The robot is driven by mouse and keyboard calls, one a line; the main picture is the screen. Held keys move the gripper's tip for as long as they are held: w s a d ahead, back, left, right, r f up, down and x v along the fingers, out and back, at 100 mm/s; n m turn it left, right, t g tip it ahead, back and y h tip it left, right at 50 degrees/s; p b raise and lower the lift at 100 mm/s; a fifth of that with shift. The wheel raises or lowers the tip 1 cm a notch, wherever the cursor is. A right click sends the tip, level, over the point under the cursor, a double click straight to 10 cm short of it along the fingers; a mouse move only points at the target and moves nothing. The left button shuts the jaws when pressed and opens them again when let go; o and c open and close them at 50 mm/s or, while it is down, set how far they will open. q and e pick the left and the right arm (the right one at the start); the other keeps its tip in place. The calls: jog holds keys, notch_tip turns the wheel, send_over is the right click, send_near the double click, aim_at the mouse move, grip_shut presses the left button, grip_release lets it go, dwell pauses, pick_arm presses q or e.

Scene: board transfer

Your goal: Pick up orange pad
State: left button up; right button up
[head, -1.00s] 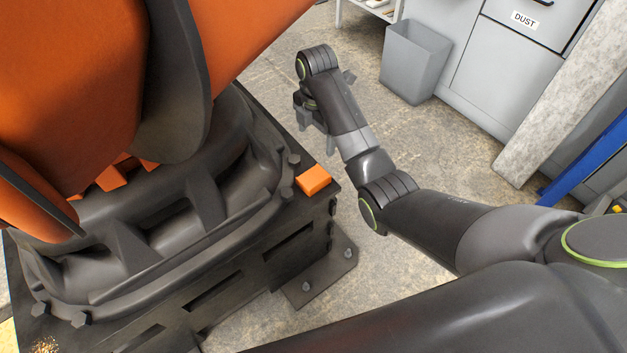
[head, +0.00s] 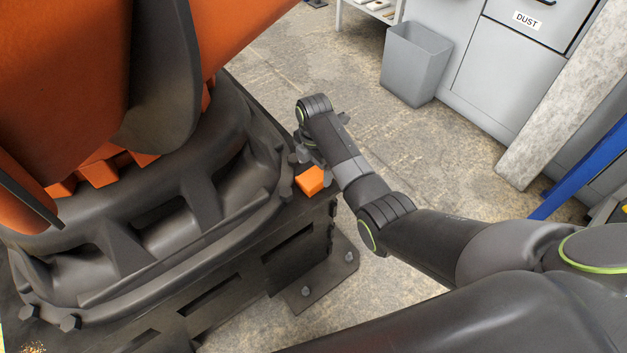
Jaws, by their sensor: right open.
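The orange pad (head: 310,181) is a small bright orange block. It rests on the corner of the dark machine base (head: 262,262), at its right end. My right gripper (head: 304,160) is just behind the pad, low over the corner of the base. Its fingers are open, but they are partly hidden by my wrist and the pad. I cannot tell whether a finger touches the pad. My left gripper is not in view.
A large orange machine body (head: 60,90) with dark castings fills the left side. Bolt heads stand along the base rim near the pad. A grey bin (head: 415,65) and grey cabinets (head: 510,65) stand at the back. Open floor lies between the base and the bin.

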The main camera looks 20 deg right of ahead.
aim_at(314, 176)
jog(key=shift+a+f+b, duration=0.1)
jog(key=shift+f+b, duration=0.25)
jog(key=shift+f, duration=1.25)
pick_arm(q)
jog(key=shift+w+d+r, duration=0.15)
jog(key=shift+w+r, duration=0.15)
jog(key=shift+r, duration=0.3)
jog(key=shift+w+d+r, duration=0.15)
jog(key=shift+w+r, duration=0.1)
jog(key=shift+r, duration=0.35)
pick_arm(e)
jog(key=c, duration=1.1)
